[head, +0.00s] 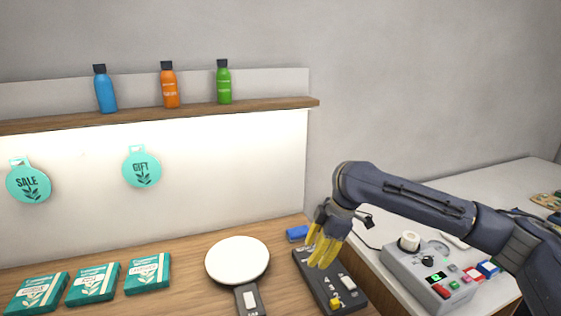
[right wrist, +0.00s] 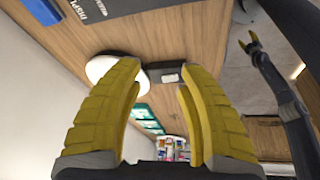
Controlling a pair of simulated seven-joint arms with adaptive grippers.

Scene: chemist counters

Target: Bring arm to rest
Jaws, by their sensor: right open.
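My right arm reaches in from the right in the head view. Its gripper (head: 324,247), with yellow fingers, hangs above the dark tray at the back of the wooden counter. In the right wrist view the right gripper (right wrist: 155,105) is open, its two fingers wide apart with nothing between them. My left arm does not show in the head view. In the right wrist view the left gripper (right wrist: 249,44) shows small at the upper right, with its yellow fingers apart and empty.
A scale with a round white plate (head: 238,260) and several teal boxes (head: 93,284) stand on the wooden counter. A blue block (head: 297,234) lies behind the dark tray (head: 343,284). A grey device (head: 425,270) stands on the white counter at right. Bottles (head: 170,88) line the shelf.

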